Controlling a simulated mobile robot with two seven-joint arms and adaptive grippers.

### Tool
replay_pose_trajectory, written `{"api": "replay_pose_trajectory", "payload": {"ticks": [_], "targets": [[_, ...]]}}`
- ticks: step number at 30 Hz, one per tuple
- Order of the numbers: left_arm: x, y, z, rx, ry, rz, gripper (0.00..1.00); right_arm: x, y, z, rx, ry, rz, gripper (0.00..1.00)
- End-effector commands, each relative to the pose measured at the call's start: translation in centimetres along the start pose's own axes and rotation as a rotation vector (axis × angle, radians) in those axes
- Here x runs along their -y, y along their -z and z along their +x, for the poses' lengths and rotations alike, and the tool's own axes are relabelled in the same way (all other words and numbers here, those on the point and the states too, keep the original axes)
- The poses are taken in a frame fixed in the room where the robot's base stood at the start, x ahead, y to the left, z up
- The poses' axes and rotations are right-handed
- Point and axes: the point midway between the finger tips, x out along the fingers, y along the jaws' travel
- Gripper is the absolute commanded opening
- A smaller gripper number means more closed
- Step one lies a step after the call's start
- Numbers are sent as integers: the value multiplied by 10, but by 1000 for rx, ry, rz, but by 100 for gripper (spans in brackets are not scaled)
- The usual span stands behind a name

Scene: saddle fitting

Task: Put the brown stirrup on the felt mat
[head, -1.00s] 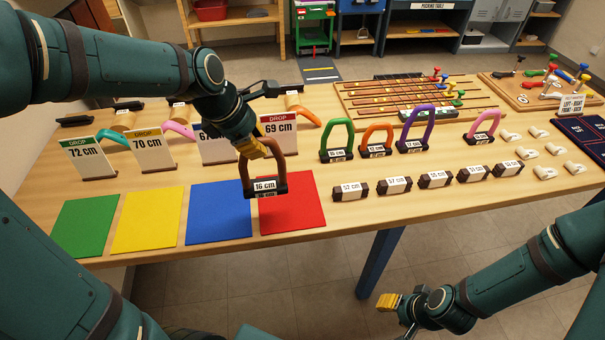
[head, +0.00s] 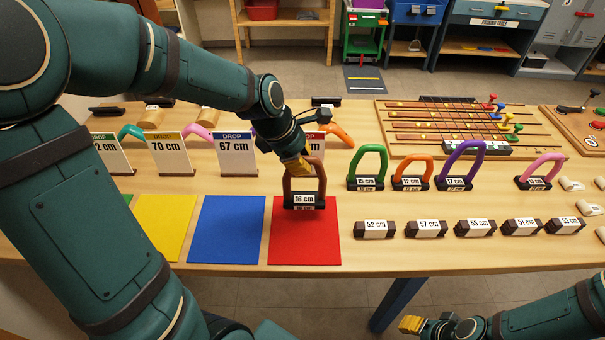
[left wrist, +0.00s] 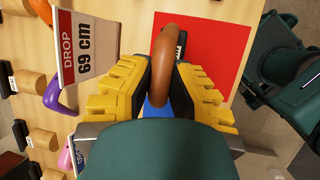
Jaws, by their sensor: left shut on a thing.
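The brown stirrup (head: 321,182) is upright, with a dark base and a label reading 16 cm. My left gripper (head: 296,168) is shut on the top of its arch. In the left wrist view, the brown arch (left wrist: 166,55) sits between the yellow finger pads (left wrist: 160,90). The stirrup's base appears over the far part of the red felt mat (head: 305,240); whether it touches the mat I cannot tell. The red mat also shows in the left wrist view (left wrist: 215,40). My right gripper (head: 411,324) is low at the front, apart from the table; its jaw opening is unclear.
Blue (head: 225,235) and yellow (head: 162,228) mats lie left of the red one. Drop signs, including the 67 cm sign (head: 237,155), stand behind the mats. Green (head: 367,165), orange (head: 413,170) and purple (head: 460,165) stirrups stand right, with labelled blocks (head: 374,229) in front.

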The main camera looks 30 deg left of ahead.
Motion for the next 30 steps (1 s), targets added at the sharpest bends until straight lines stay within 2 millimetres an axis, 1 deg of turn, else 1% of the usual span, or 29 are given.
{"api": "replay_pose_trajectory", "payload": {"ticks": [1, 3, 6, 19, 20, 21, 30], "targets": [[3, 5, 11, -1, 3, -1, 0, -2, -1, 5, 3, 0, -1, 47], [5, 9, 21, -1, 3, -2, 0, -3, -3, 8, 6, 1, -2, 47], [6, 12, 28, 0, 1, -2, 0, -4, -4, 10, 9, 1, -2, 47], [7, 13, 33, 0, 0, 0, 0, -4, -4, 11, 10, 1, -3, 47], [7, 13, 32, 0, 0, 0, 29, -4, -4, 10, 10, 1, -3, 47], [7, 13, 32, 0, 0, 0, 39, -4, -4, 10, 10, 1, -3, 47], [7, 13, 31, 0, 0, -1, 39, -4, -4, 10, 9, 1, -3, 47]]}}
